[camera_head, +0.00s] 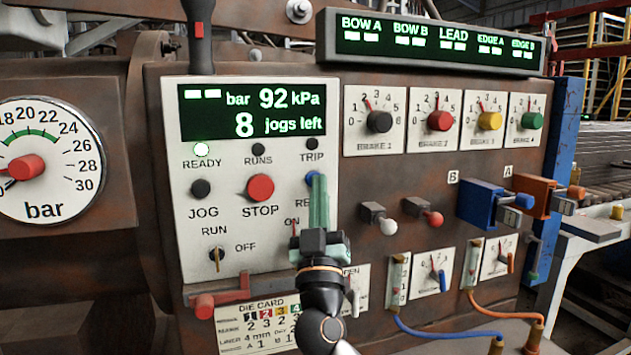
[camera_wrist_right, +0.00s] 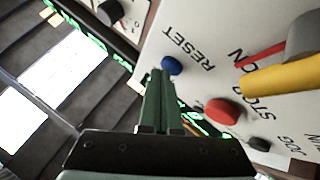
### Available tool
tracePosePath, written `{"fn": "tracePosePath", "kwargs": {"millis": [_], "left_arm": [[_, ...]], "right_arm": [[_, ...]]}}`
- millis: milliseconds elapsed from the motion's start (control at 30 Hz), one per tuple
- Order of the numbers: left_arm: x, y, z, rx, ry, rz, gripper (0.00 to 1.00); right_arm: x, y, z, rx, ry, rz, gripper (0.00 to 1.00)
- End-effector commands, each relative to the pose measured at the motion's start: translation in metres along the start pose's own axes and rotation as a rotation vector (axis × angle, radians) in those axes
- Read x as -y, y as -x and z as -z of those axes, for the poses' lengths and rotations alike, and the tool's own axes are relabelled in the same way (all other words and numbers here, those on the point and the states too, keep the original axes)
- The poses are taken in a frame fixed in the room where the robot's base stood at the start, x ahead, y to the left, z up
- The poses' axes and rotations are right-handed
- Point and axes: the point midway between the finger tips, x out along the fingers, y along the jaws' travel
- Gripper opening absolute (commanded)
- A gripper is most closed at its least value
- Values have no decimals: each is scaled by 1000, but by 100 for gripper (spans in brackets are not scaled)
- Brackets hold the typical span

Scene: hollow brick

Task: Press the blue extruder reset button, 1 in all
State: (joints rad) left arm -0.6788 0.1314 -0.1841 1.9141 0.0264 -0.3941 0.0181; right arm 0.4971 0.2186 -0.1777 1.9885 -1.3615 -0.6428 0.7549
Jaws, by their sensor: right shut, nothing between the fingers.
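The blue RESET button (camera_head: 312,179) is on the white control panel, under the TRIP lamp. My right gripper (camera_head: 318,180) is in front of it with its green fingers shut and empty, covering part of the button and of the RESET label. In the right wrist view the blue button (camera_wrist_right: 172,66) shows just beyond the tips of the shut fingers (camera_wrist_right: 160,74), close beside them. I cannot tell whether the tips touch it. My left gripper is not in view.
The red STOP button (camera_head: 260,188) and black JOG button (camera_head: 201,189) are left of the fingers. The display (camera_head: 245,110) reads 92 kPa and 8 jogs left. Brake knobs (camera_head: 379,122) are to the right.

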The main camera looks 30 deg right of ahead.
Motion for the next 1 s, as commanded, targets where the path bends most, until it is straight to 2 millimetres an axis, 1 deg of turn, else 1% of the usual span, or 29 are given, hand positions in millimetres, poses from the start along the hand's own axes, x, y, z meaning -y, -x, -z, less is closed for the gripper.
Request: {"fn": "tracePosePath", "kwargs": {"millis": [167,467,833,1000], "left_arm": [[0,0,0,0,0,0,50],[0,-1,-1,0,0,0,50],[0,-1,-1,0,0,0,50],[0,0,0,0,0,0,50]], "right_arm": [[-1,2,0,1,0,0,0],[-8,12,7,2,-2,0,0],[-10,14,9,0,0,0,0],[-17,24,17,0,-1,1,0]]}}
